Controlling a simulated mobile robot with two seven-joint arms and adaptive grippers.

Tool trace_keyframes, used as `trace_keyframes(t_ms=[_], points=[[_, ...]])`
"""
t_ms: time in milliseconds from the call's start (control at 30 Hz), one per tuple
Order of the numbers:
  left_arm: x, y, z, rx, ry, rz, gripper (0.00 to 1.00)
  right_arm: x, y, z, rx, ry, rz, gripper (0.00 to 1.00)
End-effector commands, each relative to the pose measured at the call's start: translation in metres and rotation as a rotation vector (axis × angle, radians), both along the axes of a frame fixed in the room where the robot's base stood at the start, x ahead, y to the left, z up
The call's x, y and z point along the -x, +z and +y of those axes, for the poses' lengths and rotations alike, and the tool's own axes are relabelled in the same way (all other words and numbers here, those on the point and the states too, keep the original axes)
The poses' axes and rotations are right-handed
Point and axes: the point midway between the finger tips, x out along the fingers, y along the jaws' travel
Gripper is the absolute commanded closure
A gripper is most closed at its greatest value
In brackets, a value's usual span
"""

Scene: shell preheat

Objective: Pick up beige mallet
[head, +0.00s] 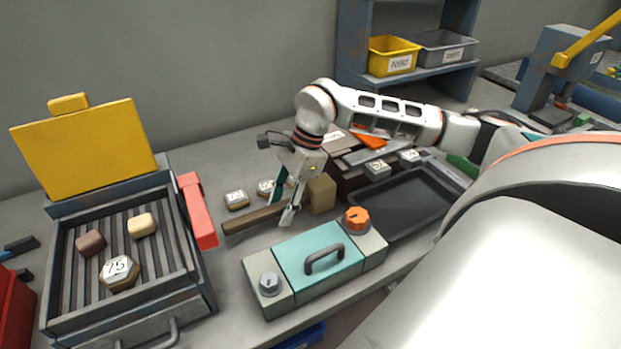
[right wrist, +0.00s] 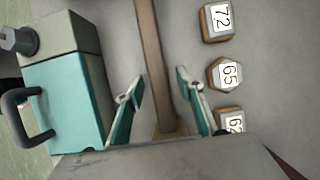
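The beige mallet lies on the bench with its block head (head: 321,193) at the right and its brown handle (head: 248,219) pointing left. My right gripper (head: 284,203) is over the handle, close to the head. In the right wrist view the handle (right wrist: 151,55) runs between the two spread teal fingers (right wrist: 158,88), with a gap on each side. The gripper is open and holds nothing. My left gripper is not in view.
A teal box with a handle (head: 320,251) stands in front of the mallet. A dark tray (head: 407,200) is at the right.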

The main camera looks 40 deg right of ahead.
Motion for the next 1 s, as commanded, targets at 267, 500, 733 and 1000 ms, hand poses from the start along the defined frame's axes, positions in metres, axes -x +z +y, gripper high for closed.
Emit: trace_keyframes(t_ms=[267, 500, 733, 1000], points=[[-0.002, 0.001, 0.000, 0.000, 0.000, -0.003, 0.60, 0.000, 0.000, 0.000, 0.000, 0.000, -0.002, 0.81], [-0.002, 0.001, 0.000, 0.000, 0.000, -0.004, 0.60, -0.001, 0.001, 0.000, 0.000, 0.000, -0.003, 1.00], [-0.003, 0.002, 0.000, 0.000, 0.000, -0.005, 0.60, -0.001, 0.003, 0.000, 0.000, -0.001, -0.004, 1.00], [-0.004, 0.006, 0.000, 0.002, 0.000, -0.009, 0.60, -0.002, 0.027, 0.000, 0.000, 0.000, -0.008, 1.00]])
